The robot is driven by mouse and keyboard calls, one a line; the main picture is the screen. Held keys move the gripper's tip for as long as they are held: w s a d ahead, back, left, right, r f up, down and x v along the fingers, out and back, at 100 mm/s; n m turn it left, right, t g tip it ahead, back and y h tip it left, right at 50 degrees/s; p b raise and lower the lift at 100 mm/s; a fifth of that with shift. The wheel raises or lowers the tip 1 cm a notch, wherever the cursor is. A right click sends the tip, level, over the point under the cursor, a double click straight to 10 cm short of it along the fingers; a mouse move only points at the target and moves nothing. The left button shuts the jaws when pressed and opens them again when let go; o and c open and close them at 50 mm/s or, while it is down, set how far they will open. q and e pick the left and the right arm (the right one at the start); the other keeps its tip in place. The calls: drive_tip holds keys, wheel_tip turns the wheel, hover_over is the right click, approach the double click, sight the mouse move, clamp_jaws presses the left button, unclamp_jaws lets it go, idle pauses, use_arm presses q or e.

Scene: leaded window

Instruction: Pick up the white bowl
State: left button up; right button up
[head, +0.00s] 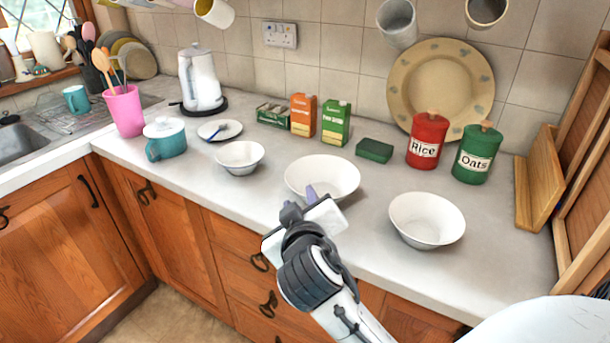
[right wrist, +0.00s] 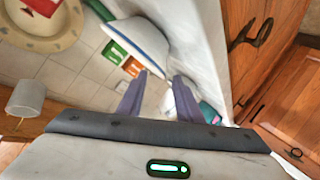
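Three white bowls stand on the counter: a small one (head: 240,157) at the left, a wide one (head: 325,172) in the middle and a deeper one (head: 427,222) at the right. My right gripper (head: 312,194) is at the near rim of the middle bowl in the head view; I cannot tell whether it touches. In the right wrist view its two purple fingers (right wrist: 160,88) are apart with nothing held between them. A white bowl (right wrist: 140,45) shows just beyond the fingertips there. My left gripper is not in view.
Behind the bowls stand an orange carton (head: 303,115), a green carton (head: 336,122), a green sponge (head: 374,150), and Rice (head: 427,140) and Oats (head: 477,154) canisters. A small plate (head: 220,130) and teal pot (head: 165,138) are left. Mugs hang above. The front counter edge is clear.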

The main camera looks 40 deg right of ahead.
sight(297, 191)
drive_tip(key=x, duration=0.4)
drive_tip(key=shift+w, duration=0.35)
drive_tip(key=shift+w+d+f, duration=0.2)
drive_tip(key=shift+w+d, duration=0.1)
drive_tip(key=shift+w, duration=0.2)
drive_tip(key=p+x, duration=0.1)
drive_tip(key=x, duration=0.4)
drive_tip(key=shift+a, duration=0.1)
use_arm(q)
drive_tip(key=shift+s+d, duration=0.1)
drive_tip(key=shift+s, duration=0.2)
use_arm(e)
drive_tip(key=shift+w, duration=0.1)
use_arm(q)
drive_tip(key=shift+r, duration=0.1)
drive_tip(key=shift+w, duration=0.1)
use_arm(e)
clamp_jaws()
